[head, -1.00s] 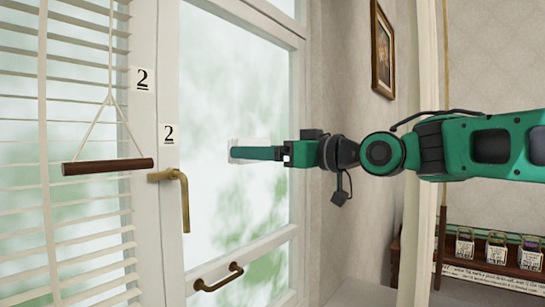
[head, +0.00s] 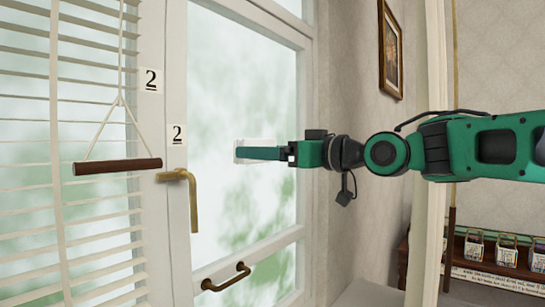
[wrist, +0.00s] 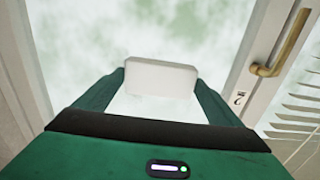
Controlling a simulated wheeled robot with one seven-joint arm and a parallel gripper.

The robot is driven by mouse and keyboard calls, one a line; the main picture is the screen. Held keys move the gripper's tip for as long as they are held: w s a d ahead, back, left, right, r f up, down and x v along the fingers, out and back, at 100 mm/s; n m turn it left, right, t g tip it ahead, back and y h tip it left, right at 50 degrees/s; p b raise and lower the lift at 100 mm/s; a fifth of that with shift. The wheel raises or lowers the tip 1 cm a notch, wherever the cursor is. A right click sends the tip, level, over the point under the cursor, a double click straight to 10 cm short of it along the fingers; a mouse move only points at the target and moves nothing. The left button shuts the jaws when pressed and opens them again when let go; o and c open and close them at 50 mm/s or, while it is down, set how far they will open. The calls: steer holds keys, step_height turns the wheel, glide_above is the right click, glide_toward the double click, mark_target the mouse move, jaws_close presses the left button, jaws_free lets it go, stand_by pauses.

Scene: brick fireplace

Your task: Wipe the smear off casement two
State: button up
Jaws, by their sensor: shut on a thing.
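Casement two (head: 235,85) is a white-framed glass pane with a "2" label (head: 177,133) on the frame to its left. The glass shows cloudy whitish and green patches; I cannot tell which part is the smear and which is the view outside. My gripper (head: 247,152) is in front of the glass, shut on a white block-like pad (wrist: 160,77). In the head view the pad's edges (head: 240,143) show around the green finger. The pad is at or very near the pane; I cannot tell whether it touches.
A brass handle (head: 192,198) hangs down on the frame at left. A brown pull handle (head: 226,277) sits on the lower rail. Blinds (head: 95,215) with a wooden bar (head: 117,166) hang at left. A framed picture (head: 390,48) and a shelf of small boxes (head: 507,250) are at right.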

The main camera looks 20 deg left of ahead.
mark_target(271, 141)
steer(key=shift+w+a, duration=0.25)
steer(key=shift+a, duration=0.4)
steer(key=shift+w, duration=0.1)
steer(key=shift+w+d, duration=2)
steer(key=shift+w, duration=2.85)
steer(key=shift+s+a+r, duration=0.4)
steer(key=shift+s+a, duration=0.05)
steer(key=shift+s, duration=0.65)
steer(key=shift+s+a+r, duration=0.35)
steer(key=shift+s+a, duration=0.1)
steer(key=shift+s, duration=0.7)
steer(key=shift+s+a+r, duration=0.4)
steer(key=shift+s+a, duration=0.05)
steer(key=shift+s, duration=0.65)
steer(key=shift+s+a, duration=0.4)
steer(key=shift+s, duration=0.4)
steer(key=shift+s+a, duration=0.4)
steer(key=shift+s, duration=0.4)
steer(key=shift+r, duration=1.25)
steer(key=shift+w+d+f, duration=0.1)
steer(key=shift+w+d, duration=0.6)
steer(key=shift+w, duration=0.95)
steer(key=shift+w+d+r, duration=0.1)
steer(key=shift+w+d, duration=0.6)
steer(key=shift+w, duration=0.95)
steer(key=shift+w+d+f, duration=0.1)
steer(key=shift+w+d, duration=0.6)
steer(key=shift+w, duration=0.95)
